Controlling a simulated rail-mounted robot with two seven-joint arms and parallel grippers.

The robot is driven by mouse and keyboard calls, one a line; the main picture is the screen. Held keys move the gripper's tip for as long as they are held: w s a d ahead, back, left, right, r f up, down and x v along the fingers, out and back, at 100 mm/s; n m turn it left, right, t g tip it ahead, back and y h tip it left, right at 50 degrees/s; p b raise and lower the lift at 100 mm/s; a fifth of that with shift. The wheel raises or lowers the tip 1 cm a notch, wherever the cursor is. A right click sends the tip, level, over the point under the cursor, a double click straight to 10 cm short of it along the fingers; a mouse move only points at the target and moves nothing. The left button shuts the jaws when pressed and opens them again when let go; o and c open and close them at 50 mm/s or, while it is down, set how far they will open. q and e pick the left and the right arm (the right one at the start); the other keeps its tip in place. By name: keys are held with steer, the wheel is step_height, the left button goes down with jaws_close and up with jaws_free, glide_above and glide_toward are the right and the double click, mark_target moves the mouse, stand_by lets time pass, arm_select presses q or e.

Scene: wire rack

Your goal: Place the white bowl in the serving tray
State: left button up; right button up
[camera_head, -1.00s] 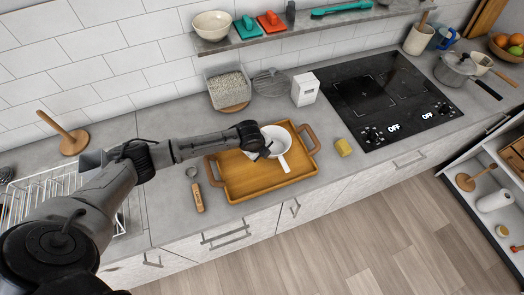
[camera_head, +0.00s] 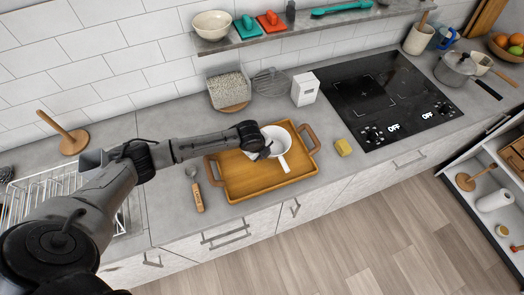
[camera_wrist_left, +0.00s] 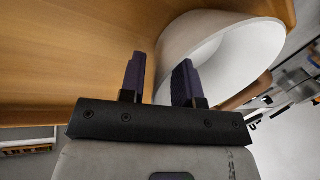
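The white bowl (camera_head: 281,137) sits in the right part of the wooden serving tray (camera_head: 240,182), with a pale strip like a handle pointing toward the tray's front edge. My left gripper (camera_head: 265,152) is at the bowl's left side, low over the tray. In the left wrist view, the bowl (camera_wrist_left: 210,45) is tilted in the picture beside the gripper (camera_wrist_left: 158,80). The two dark fingers stand apart, with part of the bowl's wall showing in the gap. I cannot tell whether they touch it. My right gripper is not in view.
Behind are a whisk (camera_head: 272,82), a white box (camera_head: 305,88) and a hob (camera_head: 385,95). A cream bowl (camera_head: 212,24) stands on the shelf.

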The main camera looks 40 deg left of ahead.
arm_select(q)
steer(key=v, duration=1.2)
steer(key=s+d+f+n, duration=0.1)
steer(key=s+d, duration=0.1)
steer(key=d, duration=0.1)
steer(key=s+d+f+h, duration=0.1)
steer(key=s+d+f, duration=0.1)
steer(key=d, duration=0.1)
steer(key=s+d+f+n, duration=0.1)
steer(key=s+d+f, duration=0.1)
steer(key=d, duration=0.1)
steer(key=shift+s+d+n+p, duration=0.3)
steer(key=shift+s+d+p, duration=0.05)
steer(key=shift+p, duration=0.05)
steer(key=s+d+f+n+y, duration=0.1)
steer(key=s+n, duration=1.3)
steer(key=s, duration=0.6)
steer(key=shift+d+f, duration=0.35)
steer(key=shift+f, duration=0.05)
